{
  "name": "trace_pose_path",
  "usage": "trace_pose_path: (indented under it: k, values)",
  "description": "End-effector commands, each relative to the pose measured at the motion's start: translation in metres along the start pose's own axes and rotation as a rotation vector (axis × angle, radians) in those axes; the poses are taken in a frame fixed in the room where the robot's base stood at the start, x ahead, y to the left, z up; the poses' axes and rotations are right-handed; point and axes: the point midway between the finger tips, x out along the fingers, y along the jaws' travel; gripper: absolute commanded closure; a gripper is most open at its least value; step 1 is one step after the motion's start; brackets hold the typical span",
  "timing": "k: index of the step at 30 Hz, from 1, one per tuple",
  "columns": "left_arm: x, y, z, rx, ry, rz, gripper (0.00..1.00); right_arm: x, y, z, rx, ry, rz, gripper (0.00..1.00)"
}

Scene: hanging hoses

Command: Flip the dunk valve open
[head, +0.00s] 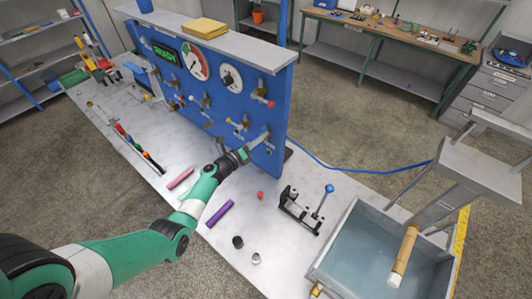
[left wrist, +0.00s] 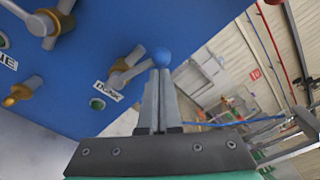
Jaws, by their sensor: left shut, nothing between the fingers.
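The dunk valve (left wrist: 117,79) is on the blue panel, beside a small white label whose lettering is hard to read. It has a brass body and a grey lever running right toward a round blue knob (left wrist: 161,57). In the left wrist view, my left gripper (left wrist: 157,88) is shut and empty. Its fingertips are right at the blue knob, overlapping its lower edge; I cannot tell whether they touch. In the head view, my left gripper (head: 243,153) is at the lower right part of the panel, by a grey lever (head: 261,137). My right gripper is not in view.
The blue panel (head: 275,110) carries gauges and several other valves. On the bench (head: 190,205) lie a purple tube (head: 220,214), a pink bar (head: 180,178) and small caps. A black fixture with a blue-knobbed lever (head: 328,188) and a water tank (head: 345,230) stand right.

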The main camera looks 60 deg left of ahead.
Motion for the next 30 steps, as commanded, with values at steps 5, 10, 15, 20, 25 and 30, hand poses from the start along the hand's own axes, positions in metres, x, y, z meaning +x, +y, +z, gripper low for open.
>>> trace_pose_path:
  k: [5,10,15,20,25,30]
  values:
    - [-0.0005,0.0011,0.0082,-0.115,0.000,-0.007,1.00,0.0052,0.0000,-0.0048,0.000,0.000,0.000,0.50]
    - [-0.0007,0.0030,0.0125,-0.188,-0.001,-0.013,1.00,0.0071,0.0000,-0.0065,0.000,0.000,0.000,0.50]
    - [-0.0009,0.0040,0.0136,-0.224,0.001,-0.016,1.00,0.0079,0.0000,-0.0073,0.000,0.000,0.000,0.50]
    - [-0.0009,0.0045,0.0139,-0.236,0.001,-0.017,1.00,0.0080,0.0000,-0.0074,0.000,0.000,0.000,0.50]
    - [-0.0009,0.0045,0.0138,-0.236,0.001,-0.017,1.00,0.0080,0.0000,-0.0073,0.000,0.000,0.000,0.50]
    - [-0.0009,0.0046,0.0136,-0.235,0.001,-0.017,1.00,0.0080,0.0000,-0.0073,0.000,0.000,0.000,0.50]
